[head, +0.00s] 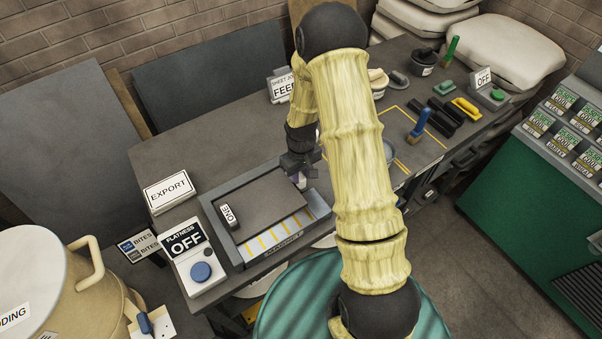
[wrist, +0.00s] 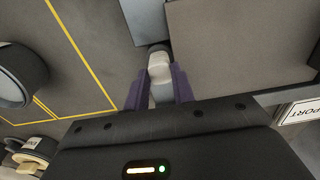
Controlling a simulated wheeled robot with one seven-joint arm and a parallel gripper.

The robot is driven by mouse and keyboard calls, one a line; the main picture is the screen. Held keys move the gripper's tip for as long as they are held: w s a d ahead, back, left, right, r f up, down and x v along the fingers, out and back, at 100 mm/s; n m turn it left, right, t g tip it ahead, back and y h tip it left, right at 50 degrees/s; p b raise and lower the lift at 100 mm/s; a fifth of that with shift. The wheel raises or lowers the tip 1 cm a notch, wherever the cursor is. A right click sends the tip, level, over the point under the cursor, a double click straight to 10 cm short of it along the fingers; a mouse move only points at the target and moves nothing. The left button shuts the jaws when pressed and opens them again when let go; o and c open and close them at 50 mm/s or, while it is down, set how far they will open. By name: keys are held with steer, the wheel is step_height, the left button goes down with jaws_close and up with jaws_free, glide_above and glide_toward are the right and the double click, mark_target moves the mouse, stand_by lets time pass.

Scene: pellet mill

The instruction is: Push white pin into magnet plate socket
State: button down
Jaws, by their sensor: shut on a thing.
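My gripper (head: 300,166) is at the back right corner of the magnet plate (head: 234,252), seen in the head view. In the wrist view, its purple fingers (wrist: 160,88) are shut on the white pin (wrist: 160,66). A small bit of white shows below the gripper in the head view. The pin's far end is beside the plate's blue-grey edge (wrist: 146,18) in the wrist view. The socket is hidden, and I cannot tell whether the pin touches it. A dark flat sheet (head: 262,193) lies on the plate, with a small block labelled ONE (head: 228,216) at its left.
A FLATNESS OFF box (head: 195,262) with a blue button and an EXPORT sign (head: 171,191) stand left of the plate. A blue-handled brush (head: 420,124), black bars and a yellow-handled tool (head: 467,108) lie to the right. Yellow lines mark the bench (wrist: 60,60) beside my gripper.

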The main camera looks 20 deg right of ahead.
steer(key=c, duration=0.6)
jaws_free()
steer(key=shift+r, duration=0.15)
steer(key=shift+r+p, duration=2.5)
steer(key=shift+r, duration=0.85)
